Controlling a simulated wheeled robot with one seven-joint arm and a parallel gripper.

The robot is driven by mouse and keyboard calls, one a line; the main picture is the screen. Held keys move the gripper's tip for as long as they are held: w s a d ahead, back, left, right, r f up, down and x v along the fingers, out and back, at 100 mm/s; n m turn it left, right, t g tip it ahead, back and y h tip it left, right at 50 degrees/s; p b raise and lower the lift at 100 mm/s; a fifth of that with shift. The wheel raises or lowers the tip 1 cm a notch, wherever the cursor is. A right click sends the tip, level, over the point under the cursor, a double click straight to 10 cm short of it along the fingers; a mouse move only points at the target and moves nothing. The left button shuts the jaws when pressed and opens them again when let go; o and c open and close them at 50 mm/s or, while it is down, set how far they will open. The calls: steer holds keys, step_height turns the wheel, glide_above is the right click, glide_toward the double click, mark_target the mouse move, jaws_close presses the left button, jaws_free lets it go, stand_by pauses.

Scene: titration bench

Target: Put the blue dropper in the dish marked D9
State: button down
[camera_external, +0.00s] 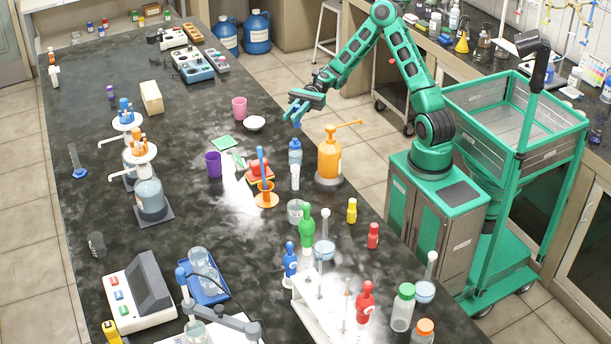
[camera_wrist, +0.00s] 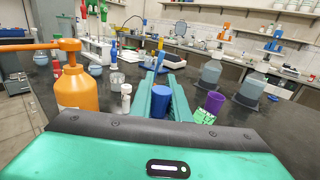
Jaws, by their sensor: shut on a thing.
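My gripper (camera_external: 295,116) is above the bench's right edge, left of the orange pump bottle (camera_external: 329,160). In the wrist view its fingers (camera_wrist: 161,98) are shut on a blue cylindrical thing (camera_wrist: 160,103); I cannot tell if this is the blue dropper. A blue-capped bottle (camera_external: 295,151) shows just below the gripper. A blue-topped dropper bottle (camera_external: 290,260) stands farther forward. A white dish (camera_external: 254,123) and a clear dish (camera_external: 295,211) are on the bench; no D9 mark is legible.
The pump bottle stands close to my gripper, with a small white bottle (camera_external: 295,178) nearby. Green (camera_external: 306,229), yellow (camera_external: 352,211) and red (camera_external: 373,236) bottles crowd the front.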

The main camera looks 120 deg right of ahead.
steer(key=w+d+m+t+h, duration=0.4)
steer(key=w+d+m+h, duration=0.5)
steer(key=d+h, duration=0.4)
steer(key=d+f, duration=0.2)
steer(key=d, duration=0.1)
steer(key=d+f, duration=0.2)
steer(key=d, duration=0.2)
steer(key=d+f, duration=0.2)
steer(key=d, duration=0.2)
steer(key=shift+f, duration=2.1)
steer(key=c, duration=1.7)
jaws_free()
steer(key=shift+f, duration=0.15)
